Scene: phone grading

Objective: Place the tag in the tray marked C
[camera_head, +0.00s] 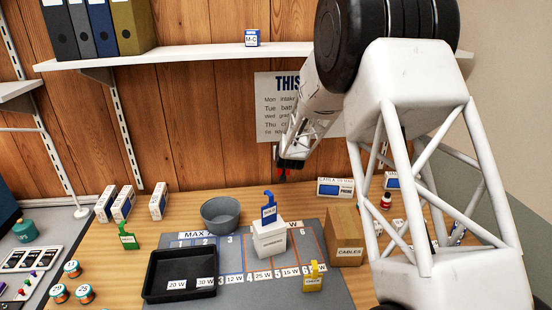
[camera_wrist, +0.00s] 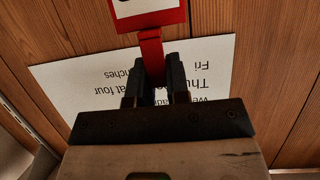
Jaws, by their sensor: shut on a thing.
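My gripper (camera_head: 286,166) hangs in front of the wooden wall, above the back of the bench. In the wrist view my gripper (camera_wrist: 156,76) is shut on the strap of a red tag (camera_wrist: 151,48). The tag's red body with a white label is cut off by the top edge, and its lettering cannot be read. A black tray (camera_head: 150,284) lies on the grey mat at front left. I can read no C on it.
A blue tag (camera_head: 269,207) stands at a white box (camera_head: 269,240) on the mat. A green tag (camera_head: 128,237) is at left, a yellow tag (camera_head: 312,281) at front right. A grey bowl (camera_head: 221,215) and a cables box (camera_head: 345,238) stand nearby. A shelf (camera_head: 190,54) runs above.

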